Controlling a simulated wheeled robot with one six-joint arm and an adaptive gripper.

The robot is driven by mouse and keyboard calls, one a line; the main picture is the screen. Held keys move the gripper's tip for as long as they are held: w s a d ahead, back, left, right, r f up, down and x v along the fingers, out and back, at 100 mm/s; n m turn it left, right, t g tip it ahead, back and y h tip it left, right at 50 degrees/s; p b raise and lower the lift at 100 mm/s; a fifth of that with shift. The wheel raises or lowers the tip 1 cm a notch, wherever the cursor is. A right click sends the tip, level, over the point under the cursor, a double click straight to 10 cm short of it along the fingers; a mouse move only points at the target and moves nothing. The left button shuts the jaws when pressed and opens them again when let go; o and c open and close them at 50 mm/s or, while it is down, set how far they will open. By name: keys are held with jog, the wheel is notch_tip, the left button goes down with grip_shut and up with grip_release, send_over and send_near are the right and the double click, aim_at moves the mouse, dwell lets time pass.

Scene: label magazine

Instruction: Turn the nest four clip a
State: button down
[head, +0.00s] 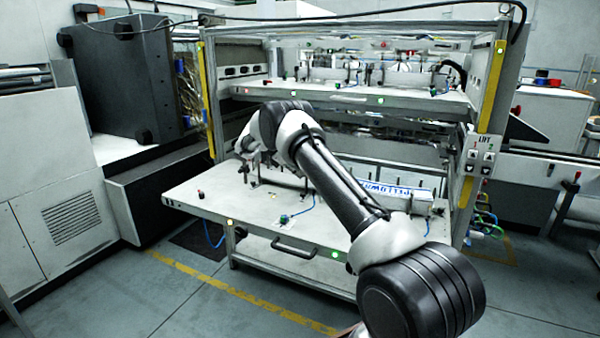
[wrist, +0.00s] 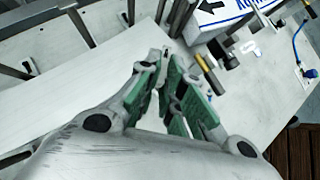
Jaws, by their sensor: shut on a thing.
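My gripper (wrist: 165,72) points down at the pale drawer table, its green-padded fingers drawn close together. It is shut on a small grey piece, the clip (wrist: 164,56), which is mostly hidden between the fingertips. I cannot tell the clip's turn angle. In the head view my gripper (head: 246,150) is over the back left part of the pulled-out table (head: 238,210), partly covered by my arm. A brass and black cylindrical part (wrist: 208,73) stands just right of the fingers in the wrist view, apart from them.
A white box with blue lettering (head: 398,192) lies on the table's right side; it also shows in the wrist view (wrist: 222,14). Several dark posts stand around the gripper. A blue cable (head: 307,204) lies near the front. The upper shelf (head: 345,96) overhangs the back.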

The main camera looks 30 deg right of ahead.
jog(key=shift+w+m+g, duration=0.2)
jog(key=shift+m+g, duration=0.3)
jog(key=shift+m, duration=0.1)
jog(key=shift+d+m, duration=0.1)
jog(key=shift+m, duration=0.2)
jog(key=c, duration=1.6)
grip_release()
jog(key=shift+o, duration=0.2)
jog(key=shift+r, duration=0.1)
notch_tip(320, 180, up, 10)
